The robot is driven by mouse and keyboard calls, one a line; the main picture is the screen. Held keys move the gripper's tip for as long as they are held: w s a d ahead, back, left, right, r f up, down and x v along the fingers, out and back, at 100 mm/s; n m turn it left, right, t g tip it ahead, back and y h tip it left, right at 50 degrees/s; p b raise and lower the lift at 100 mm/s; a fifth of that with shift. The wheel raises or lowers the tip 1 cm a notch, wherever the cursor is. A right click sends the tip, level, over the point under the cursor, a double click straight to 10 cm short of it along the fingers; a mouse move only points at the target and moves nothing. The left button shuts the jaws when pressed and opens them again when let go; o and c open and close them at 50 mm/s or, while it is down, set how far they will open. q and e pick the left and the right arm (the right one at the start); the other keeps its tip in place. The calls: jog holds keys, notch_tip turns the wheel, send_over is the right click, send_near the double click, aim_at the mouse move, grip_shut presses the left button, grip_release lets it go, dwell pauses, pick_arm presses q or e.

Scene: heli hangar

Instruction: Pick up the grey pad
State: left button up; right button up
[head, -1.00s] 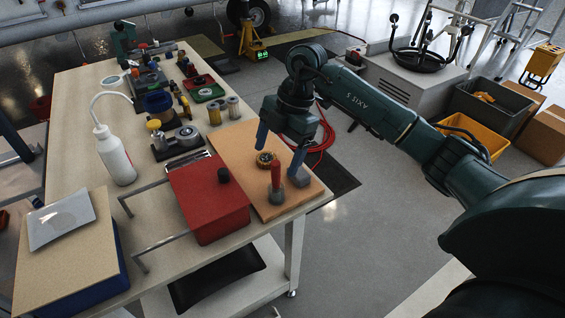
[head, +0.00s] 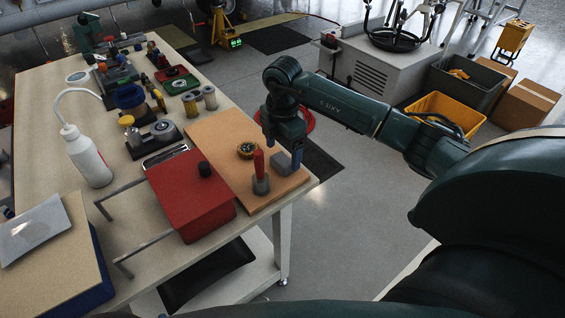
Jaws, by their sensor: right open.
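The grey pad (head: 281,165) is a small grey block on the tan board (head: 222,137) at the near right corner of the workbench. It sits just right of a red-handled tool with a grey base (head: 260,178). My right gripper (head: 282,146) is open and empty, its blue fingers pointing down just behind and over the pad. One finger shows close to the pad's right side; whether it touches cannot be told. My left gripper is not in view.
A red box (head: 190,195) with a black knob stands left of the board. A white bottle (head: 86,158) and several tools fill the bench further left.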

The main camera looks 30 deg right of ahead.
aim_at(283, 159)
jog(key=shift+f, duration=1.25)
jog(key=shift+c, duration=0.6)
jog(key=c, duration=0.9)
jog(key=shift+c, duration=0.2)
notch_tip(283, 159, up, 10)
